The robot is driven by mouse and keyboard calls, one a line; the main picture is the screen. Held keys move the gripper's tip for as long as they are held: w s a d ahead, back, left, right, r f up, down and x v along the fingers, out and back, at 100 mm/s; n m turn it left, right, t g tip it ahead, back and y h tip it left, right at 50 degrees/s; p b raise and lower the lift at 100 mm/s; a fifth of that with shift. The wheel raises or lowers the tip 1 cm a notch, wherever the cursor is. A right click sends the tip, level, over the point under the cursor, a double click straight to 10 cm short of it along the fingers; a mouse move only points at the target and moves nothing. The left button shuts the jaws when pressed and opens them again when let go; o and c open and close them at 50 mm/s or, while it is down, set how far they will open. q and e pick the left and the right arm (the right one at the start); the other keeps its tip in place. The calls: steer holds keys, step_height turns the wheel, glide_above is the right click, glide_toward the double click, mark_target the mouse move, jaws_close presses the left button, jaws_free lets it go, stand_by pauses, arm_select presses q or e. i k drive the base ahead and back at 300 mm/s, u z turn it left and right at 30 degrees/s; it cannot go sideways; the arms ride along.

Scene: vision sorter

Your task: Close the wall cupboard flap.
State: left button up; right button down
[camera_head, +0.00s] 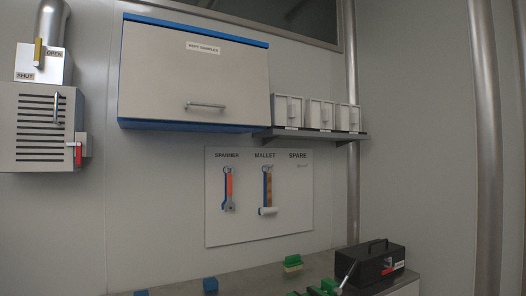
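The wall cupboard (140,123) hangs at the upper middle, with a blue body showing along its top, left side and underside. A metal bar handle (205,105) sits near the flap's lower edge. The flap looks down against the cupboard front; I cannot tell whether a small gap is left at the bottom. Neither of my grippers is in view.
A shelf (310,134) with three white bins adjoins the cupboard's right. Below is a tool board (290,220) with spanner and mallet. A black case (375,266) and green and blue items stand on the counter. A vented box (15,150) is at left.

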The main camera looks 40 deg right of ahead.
mark_target(166, 74)
steer(key=k, duration=1.05)
steer(key=z, duration=0.8)
steer(key=i, duration=1.95)
steer(key=u, duration=0.9)
